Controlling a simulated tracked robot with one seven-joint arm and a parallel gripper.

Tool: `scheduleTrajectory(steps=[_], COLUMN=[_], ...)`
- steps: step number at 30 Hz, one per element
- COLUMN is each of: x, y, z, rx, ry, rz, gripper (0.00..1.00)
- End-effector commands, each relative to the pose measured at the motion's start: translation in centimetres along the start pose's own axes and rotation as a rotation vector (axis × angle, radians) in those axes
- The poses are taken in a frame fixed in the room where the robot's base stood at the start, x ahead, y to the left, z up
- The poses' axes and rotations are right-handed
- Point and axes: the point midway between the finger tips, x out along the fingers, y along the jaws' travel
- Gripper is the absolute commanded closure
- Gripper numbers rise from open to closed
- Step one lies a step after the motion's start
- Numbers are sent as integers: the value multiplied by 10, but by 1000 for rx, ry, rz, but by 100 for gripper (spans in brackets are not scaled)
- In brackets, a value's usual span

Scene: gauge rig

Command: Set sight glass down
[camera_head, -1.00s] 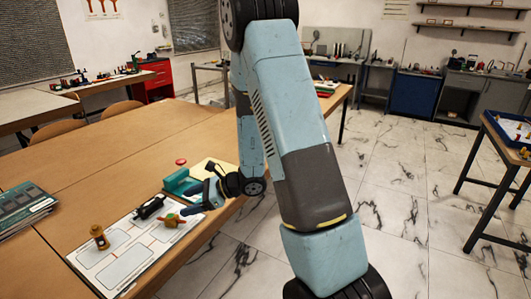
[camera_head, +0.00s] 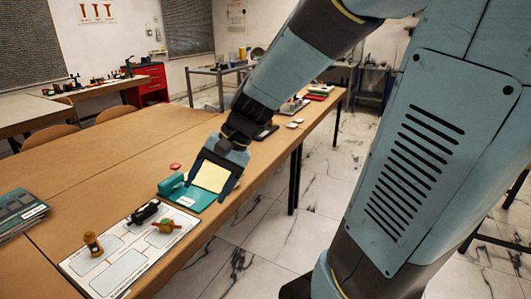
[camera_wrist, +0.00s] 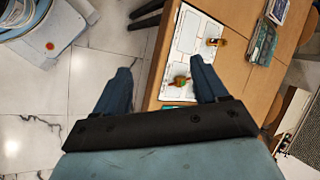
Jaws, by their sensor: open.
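A small amber-brown upright piece, apparently the sight glass (camera_head: 93,244), stands on the near left part of a white board with outlined boxes (camera_head: 125,268). It also shows in the wrist view (camera_wrist: 213,41). A black fitting (camera_head: 145,213) and a red, green and brass valve-like piece (camera_head: 165,226) rest on the same board, farther back. My gripper (camera_head: 207,188) is open and empty, above the table edge by a teal stapler-like thing (camera_head: 180,188), apart from the amber piece. Its two spread fingers show in the wrist view (camera_wrist: 161,70).
A yellow pad (camera_head: 209,177) shows between my fingers. A red round thing (camera_head: 175,167) lies behind the teal one. Stacked books (camera_head: 22,215) lie at the left. The table's middle (camera_head: 110,165) is bare. Marble floor is open to the right.

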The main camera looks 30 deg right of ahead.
Motion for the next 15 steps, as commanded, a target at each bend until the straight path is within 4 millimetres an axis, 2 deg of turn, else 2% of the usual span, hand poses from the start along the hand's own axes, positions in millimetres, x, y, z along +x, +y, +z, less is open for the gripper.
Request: scheduleTrajectory(steps=[3, 15], x=[-23, -101], y=[12, 50], z=[11, 36], rx=[-127, -480], ry=[97, 434], rz=[77, 362], gripper=[28, 28])
